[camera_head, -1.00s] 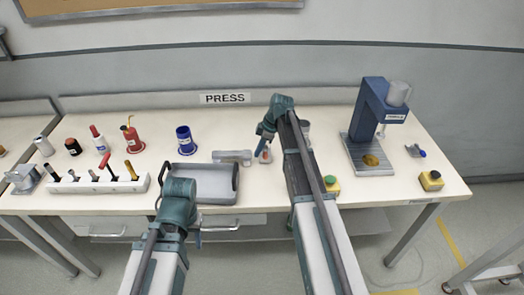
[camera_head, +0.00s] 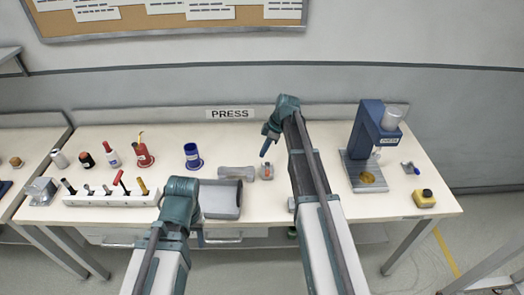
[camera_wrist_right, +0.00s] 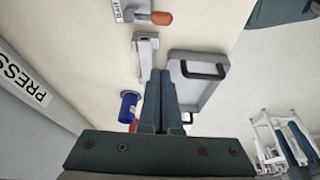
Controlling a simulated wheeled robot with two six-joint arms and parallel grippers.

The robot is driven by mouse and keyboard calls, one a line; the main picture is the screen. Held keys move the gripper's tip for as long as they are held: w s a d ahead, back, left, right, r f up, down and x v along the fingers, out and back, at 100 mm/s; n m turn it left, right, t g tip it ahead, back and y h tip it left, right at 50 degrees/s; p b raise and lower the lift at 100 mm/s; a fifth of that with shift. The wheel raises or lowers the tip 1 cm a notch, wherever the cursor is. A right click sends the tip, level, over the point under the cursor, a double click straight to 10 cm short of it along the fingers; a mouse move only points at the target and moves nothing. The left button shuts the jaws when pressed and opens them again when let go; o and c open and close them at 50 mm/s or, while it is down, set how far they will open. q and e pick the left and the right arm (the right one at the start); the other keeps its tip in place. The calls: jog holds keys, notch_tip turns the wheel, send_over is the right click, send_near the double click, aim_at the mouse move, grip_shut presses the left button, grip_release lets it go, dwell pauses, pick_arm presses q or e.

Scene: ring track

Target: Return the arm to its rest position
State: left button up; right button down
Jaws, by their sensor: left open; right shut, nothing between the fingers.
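My right arm reaches up the middle of the head view, bent at its far end. Its gripper (camera_head: 265,150) points down over the bench, apart from the small grey device with an orange part (camera_head: 267,171). In the right wrist view its two fingers (camera_wrist_right: 160,75) are together with nothing between them. My left arm comes in lower left, its teal wrist (camera_head: 180,188) in front of the grey tray (camera_head: 232,212). My left gripper (camera_head: 164,203) is open, mostly hidden by its own wrist.
The bench (camera_head: 310,160) carries a blue press (camera_head: 368,130), a yellow button box (camera_head: 424,198), a tool rack (camera_head: 110,199), a red can (camera_head: 144,156), a blue can (camera_head: 192,155) and a grey bar (camera_head: 236,173). Bare bench lies between my right arm and the press.

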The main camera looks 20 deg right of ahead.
dwell(0.3)
jog(key=s+a+m+h, duration=0.1)
jog(key=s+a+m, duration=0.2)
jog(key=s+a, duration=0.3)
jog(key=s+a+f+m+g+h, duration=0.1)
jog(key=s+a, duration=0.5)
jog(key=s, duration=0.6)
jog(key=s+a+m+h, duration=0.3)
jog(key=s+a+m, duration=0.3)
jog(key=s, duration=0.4)
jog(key=shift+a+f+g, duration=0.15)
jog(key=shift+a+g, duration=0.15)
jog(key=shift+a, duration=0.1)
